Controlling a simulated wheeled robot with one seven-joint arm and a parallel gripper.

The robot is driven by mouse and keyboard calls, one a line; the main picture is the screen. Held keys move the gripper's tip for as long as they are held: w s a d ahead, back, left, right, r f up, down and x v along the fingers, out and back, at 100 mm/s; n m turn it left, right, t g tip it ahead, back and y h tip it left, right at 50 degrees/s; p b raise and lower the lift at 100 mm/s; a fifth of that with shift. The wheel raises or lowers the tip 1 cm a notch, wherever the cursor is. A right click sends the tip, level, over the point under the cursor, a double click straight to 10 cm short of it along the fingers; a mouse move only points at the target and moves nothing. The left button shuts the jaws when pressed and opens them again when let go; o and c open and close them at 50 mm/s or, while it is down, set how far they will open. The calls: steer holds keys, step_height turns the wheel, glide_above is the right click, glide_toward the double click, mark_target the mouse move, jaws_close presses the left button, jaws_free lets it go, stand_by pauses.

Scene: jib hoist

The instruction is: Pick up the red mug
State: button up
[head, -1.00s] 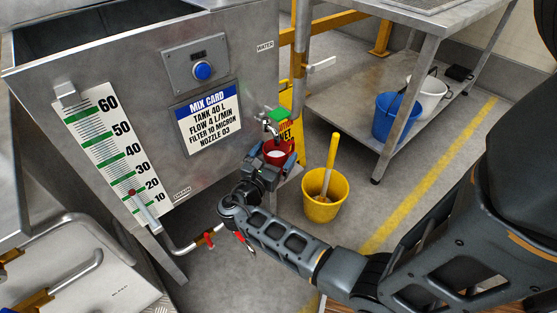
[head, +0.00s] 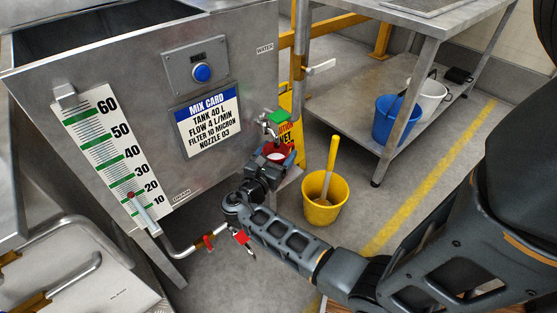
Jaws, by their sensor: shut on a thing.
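The red mug (head: 278,151) is in the head view, below the green-handled tap (head: 277,118) on the front of the steel tank. Its rim and pale inside show, and it looks about upright. My gripper (head: 270,163) is shut on the mug from the near side. The gripper and wrist hide the mug's lower part. I cannot tell whether the mug touches the small ledge (head: 289,178) beside and below it.
A yellow bucket (head: 334,207) with a handle stands on the floor right of the mug. A yellow wet-floor sign (head: 285,112) is behind the tap. A steel table with a blue bucket (head: 390,118) stands farther right. A drain pipe (head: 185,248) runs at lower left.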

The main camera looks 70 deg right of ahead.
steer(key=shift+c, duration=0.5)
steer(key=shift+r, duration=0.15)
steer(key=shift+r+p, duration=0.15)
steer(key=shift+p, duration=0.2)
steer(key=shift+a, duration=0.35)
steer(key=w+a+p, duration=0.3)
steer(key=a, duration=1.4)
